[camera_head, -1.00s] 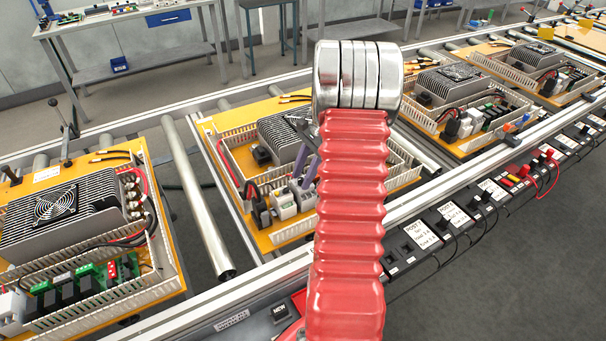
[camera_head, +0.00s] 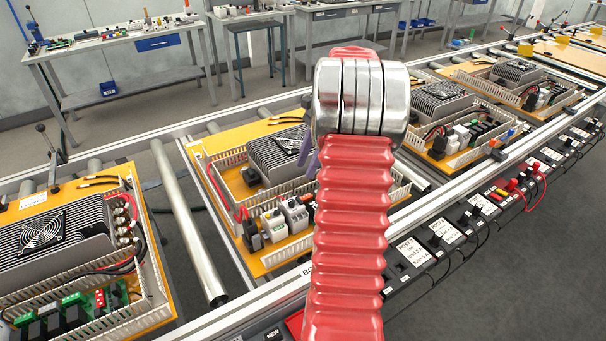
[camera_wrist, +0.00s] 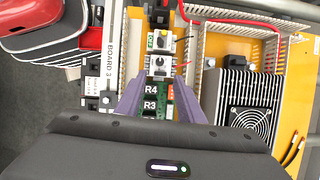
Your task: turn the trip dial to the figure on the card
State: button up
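My gripper (camera_wrist: 158,100) has its two purple fingers spread apart over the board, with nothing between their tips but the board parts below. In the head view my gripper (camera_head: 307,160) is partly hidden behind my red arm, above the board's white modules (camera_head: 285,216). In the wrist view, two white modules with round dark dials stand ahead of the fingers: a nearer one (camera_wrist: 158,66) and a farther one (camera_wrist: 160,38). I cannot tell which dial is the trip dial, nor read its setting. A printed card (camera_head: 412,250) lies on the front rail; its figures are too small to read.
Black relays marked R4 (camera_wrist: 151,90) and R3 sit on a green strip. Slotted duct walls (camera_wrist: 196,60) flank the modules, and a finned heatsink (camera_wrist: 248,95) with a fan stands to the right. A "BOARD 3" label (camera_wrist: 110,65) is on the left rail.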

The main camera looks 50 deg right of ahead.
jog(key=shift+s+d+r+n+g, duration=0.15)
jog(key=shift+d+r+n+g, duration=0.1)
jog(key=shift+r+n, duration=0.6)
jog(key=shift+s+d+r+n+g, duration=0.25)
jog(key=shift+r+n, duration=0.4)
jog(key=shift+n, duration=0.35)
jog(key=shift+s+d+r+n+g, duration=0.15)
jog(key=shift+r+n+g, duration=0.15)
jog(key=shift+r+n, duration=0.55)
jog(key=shift+w+d+f, duration=0.1)
jog(key=shift+w+f, duration=0.05)
